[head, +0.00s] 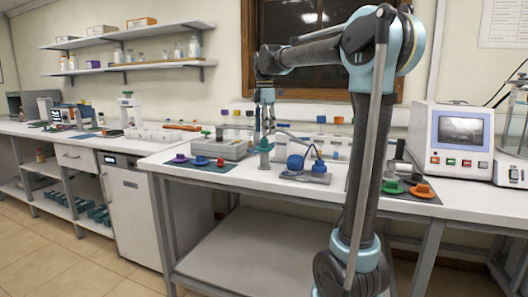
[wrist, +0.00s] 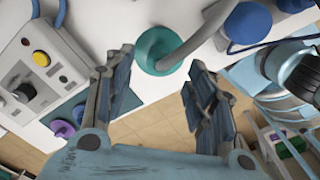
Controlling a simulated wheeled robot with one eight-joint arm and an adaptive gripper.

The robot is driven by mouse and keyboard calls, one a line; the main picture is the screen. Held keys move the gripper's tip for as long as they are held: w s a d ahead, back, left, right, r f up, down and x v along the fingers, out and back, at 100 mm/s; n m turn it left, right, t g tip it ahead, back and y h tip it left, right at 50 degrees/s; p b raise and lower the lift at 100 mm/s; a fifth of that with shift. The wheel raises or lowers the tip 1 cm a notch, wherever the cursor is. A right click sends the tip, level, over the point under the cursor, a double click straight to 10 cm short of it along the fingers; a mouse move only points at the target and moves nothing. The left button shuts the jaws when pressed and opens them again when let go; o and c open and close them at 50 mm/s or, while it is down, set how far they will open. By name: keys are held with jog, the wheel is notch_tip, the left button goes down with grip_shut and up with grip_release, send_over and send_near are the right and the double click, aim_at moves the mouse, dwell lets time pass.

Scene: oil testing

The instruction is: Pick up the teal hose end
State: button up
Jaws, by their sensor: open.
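The teal hose end (wrist: 152,42) is a round teal piece with a grey hose running from it toward the upper right in the wrist view. In the head view the teal hose end (head: 265,146) stands on the white bench, below my gripper (head: 264,120). In the wrist view my gripper (wrist: 160,68) is open, with the teal hose end just beyond and between its two fingertips. Nothing is held. I cannot tell whether a finger touches it.
A grey control box (wrist: 35,70) with a yellow button lies to the left in the wrist view. A blue round part (wrist: 247,24) lies to the right. Purple and blue caps (head: 200,160) sit on a dark mat near the bench's front edge.

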aim_at(264, 140)
jog(key=shift+f, duration=2.75)
jog(key=shift+c, duration=0.6)
jog(key=shift+a, duration=0.1)
jog(key=c, duration=1.1)
